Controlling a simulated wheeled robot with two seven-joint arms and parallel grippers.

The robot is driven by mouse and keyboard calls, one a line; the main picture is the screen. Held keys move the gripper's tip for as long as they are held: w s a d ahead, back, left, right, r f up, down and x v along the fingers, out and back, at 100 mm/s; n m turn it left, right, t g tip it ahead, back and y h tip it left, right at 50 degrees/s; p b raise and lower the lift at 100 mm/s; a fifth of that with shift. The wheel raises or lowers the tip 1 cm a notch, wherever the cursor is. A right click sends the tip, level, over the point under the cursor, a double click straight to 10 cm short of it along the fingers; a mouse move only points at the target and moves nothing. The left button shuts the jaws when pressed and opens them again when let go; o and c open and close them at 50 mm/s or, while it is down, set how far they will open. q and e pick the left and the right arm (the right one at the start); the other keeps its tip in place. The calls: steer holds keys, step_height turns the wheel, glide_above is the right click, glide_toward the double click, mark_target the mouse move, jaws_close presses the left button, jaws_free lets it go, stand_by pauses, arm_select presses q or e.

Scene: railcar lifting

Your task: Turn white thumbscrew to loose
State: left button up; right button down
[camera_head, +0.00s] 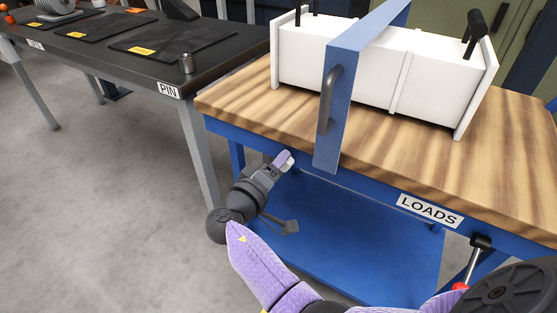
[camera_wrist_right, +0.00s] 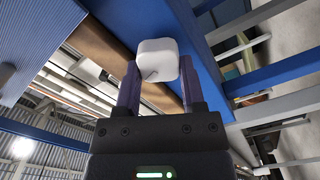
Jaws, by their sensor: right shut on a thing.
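The white thumbscrew (camera_wrist_right: 157,60) is a rounded white knob with a short dark mark, in the right wrist view in front of a blue surface. My right gripper (camera_wrist_right: 160,88) is shut on it, one purple finger on each side. In the head view my right gripper (camera_head: 284,160) is at the front edge of the wooden-topped table, just left of the lower end of a blue bracket (camera_head: 330,145). The white bit at its fingertips is too small there to make out well. My left gripper is not in view.
A white box (camera_head: 430,75) with dark handles stands on the wooden tabletop (camera_head: 245,95), under the blue bracket with its dark handle (camera_head: 328,100). A blue shelf (camera_head: 340,250) lies below.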

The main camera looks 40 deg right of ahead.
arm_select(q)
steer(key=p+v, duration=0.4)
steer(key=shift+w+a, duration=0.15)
arm_select(e)
steer(key=n, duration=1.3)
steer(key=shift+f, duration=0.3)
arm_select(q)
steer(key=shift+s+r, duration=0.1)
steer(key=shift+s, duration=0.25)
arm_select(e)
steer(key=shift+c, duration=1.8)
jaws_free()
steer(key=shift+f, duration=0.1)
steer(key=shift+o, duration=0.8)
arm_select(q)
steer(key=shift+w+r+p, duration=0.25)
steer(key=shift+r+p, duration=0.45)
steer(key=shift+p, duration=0.15)
arm_select(e)
steer(key=v, duration=1)
